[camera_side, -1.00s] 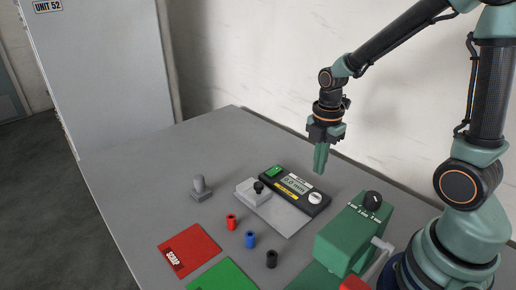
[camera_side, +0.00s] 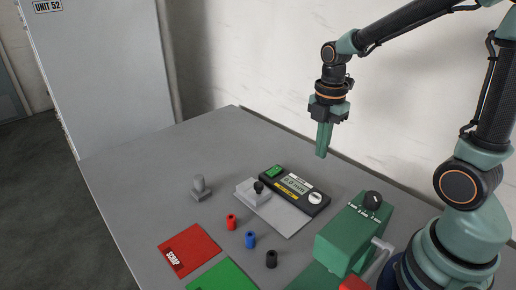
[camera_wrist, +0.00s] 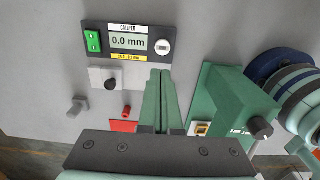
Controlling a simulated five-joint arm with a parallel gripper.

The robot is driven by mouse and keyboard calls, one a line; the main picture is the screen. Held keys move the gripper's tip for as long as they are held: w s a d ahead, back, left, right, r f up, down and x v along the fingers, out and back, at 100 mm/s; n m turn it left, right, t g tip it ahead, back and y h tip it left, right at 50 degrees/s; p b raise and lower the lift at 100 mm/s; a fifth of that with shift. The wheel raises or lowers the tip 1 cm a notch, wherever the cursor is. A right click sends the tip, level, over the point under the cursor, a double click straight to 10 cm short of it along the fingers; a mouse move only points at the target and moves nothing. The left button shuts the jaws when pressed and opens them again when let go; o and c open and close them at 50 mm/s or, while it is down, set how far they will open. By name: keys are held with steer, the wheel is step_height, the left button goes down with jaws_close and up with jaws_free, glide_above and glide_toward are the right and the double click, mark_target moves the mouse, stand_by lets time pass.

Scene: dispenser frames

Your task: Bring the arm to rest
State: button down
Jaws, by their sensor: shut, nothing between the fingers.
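My gripper (camera_side: 322,154) is shut and empty, its green fingers pointing down above the far side of the grey table (camera_side: 140,180). In the side view it hangs in the air behind the caliper unit (camera_side: 295,187), touching nothing. In the wrist view the shut fingers (camera_wrist: 162,78) show in the middle, with the caliper display (camera_wrist: 128,42) reading 0.0 mm above and left of them.
A green dispenser (camera_side: 347,240) with a black knob stands at the right front. Red, blue and black cylinders (camera_side: 250,240) stand on the table. A wall closes the back.

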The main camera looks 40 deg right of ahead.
steer(key=s+a+r+m+t, duration=0.2)
steer(key=r+m, duration=0.2)
steer(key=m, duration=0.5)
steer(key=s+a+r+m+t, duration=0.1)
steer(key=a+r+m+t, duration=0.2)
steer(key=m, duration=0.6)
steer(key=shift+a+v, duration=0.2)
steer(key=shift+v, duration=0.8)
steer(key=shift+w, duration=0.1)
